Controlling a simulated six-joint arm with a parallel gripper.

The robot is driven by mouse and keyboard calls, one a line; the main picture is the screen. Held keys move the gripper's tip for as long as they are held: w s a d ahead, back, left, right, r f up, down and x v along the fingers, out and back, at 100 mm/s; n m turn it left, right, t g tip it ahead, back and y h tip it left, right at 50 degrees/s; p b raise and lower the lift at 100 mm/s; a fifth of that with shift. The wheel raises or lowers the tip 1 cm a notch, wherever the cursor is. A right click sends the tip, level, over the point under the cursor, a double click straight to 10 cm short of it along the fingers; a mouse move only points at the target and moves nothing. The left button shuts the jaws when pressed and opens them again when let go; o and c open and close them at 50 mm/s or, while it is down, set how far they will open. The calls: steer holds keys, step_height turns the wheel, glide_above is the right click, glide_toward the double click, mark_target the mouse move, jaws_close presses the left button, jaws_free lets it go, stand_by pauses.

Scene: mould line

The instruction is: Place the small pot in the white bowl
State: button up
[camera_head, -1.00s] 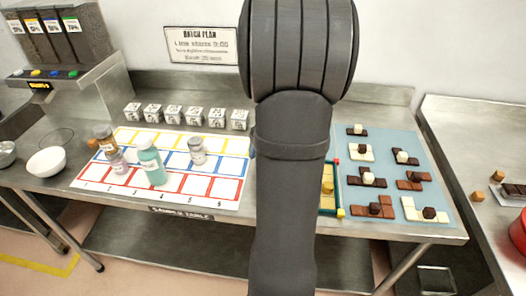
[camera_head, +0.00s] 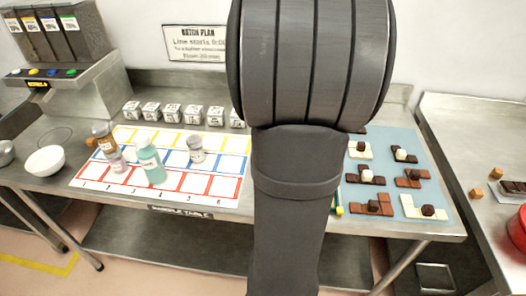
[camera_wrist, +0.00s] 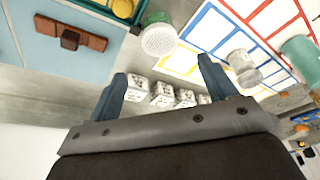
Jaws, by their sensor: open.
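The white bowl (camera_head: 45,160) stands on the left end of the steel table in the head view and looks empty. A small grey pot (camera_head: 196,150) stands upright on the grid sheet; it also shows in the wrist view (camera_wrist: 243,68). Another small pot (camera_head: 118,162) is beside the green bottle. A round green container with a pale dotted top (camera_wrist: 158,38) stands beside the sheet; my arm hides it in the head view. I cannot tell for sure which is the task's pot. My gripper (camera_wrist: 162,68) is open and empty above the table.
The green bottle (camera_head: 151,162) and a brown bottle (camera_head: 104,139) crowd the sheet's left part. White cubes (camera_head: 172,112) line the back. Chocolate pieces lie on a blue mat (camera_head: 424,152) at the right. Bare steel lies between the bowl and the sheet.

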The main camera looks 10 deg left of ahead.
steer(key=w+a+r+n+g+h, duration=0.3)
steer(key=a+r+n+h, duration=0.1)
steer(key=a+n+h, duration=0.4)
steer(key=shift+m+y, duration=0.4)
steer(key=shift+y, duration=0.1)
steer(key=x, duration=1.7)
steer(key=shift+a+f, duration=0.1)
steer(key=shift+a, duration=0.2)
steer(key=c, duration=1.2)
steer(key=r, duration=0.4)
steer(key=shift+s+d+r, duration=0.1)
steer(key=shift+d+r, duration=0.2)
steer(key=shift+r, duration=0.05)
steer(key=s+d+r, duration=0.4)
steer(key=d+r, duration=0.2)
steer(key=d, duration=0.4)
steer(key=shift+r, duration=0.2)
